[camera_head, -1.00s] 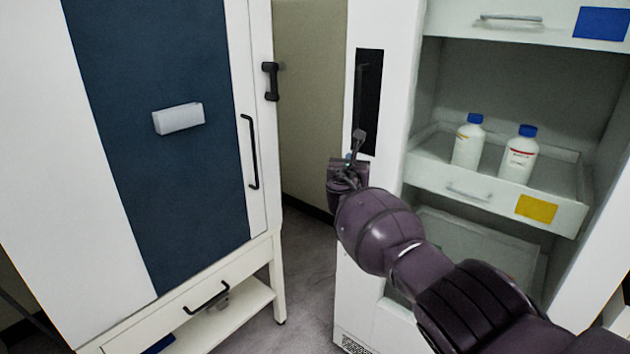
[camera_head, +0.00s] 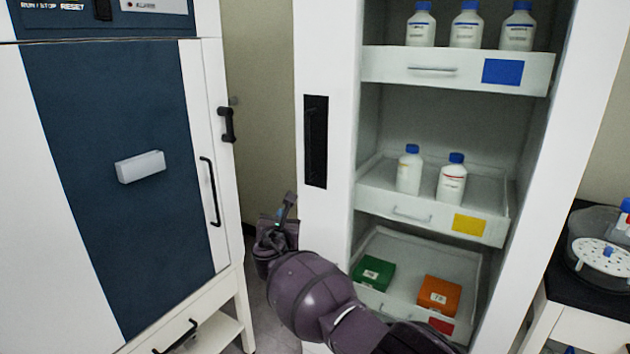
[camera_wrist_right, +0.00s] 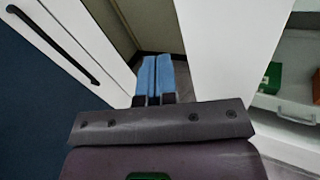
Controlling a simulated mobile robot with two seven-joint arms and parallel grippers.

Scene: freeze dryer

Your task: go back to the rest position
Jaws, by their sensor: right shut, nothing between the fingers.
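My right gripper (camera_head: 287,205) is in front of the gap between the blue-fronted cabinet (camera_head: 120,180) and the open white shelf cabinet (camera_head: 322,240). Its arm comes in from the bottom of the head view. In the right wrist view its two blue fingers (camera_wrist_right: 155,78) lie close together, shut, with nothing between them. It touches nothing that I can see. My left gripper is not in view.
The shelf cabinet holds white bottles with blue caps (camera_head: 451,180) on two pull-out trays. A green box (camera_head: 373,272) and an orange box (camera_head: 438,296) sit on the lowest tray. A dark-topped bench (camera_head: 560,268) with a round white rack stands at right.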

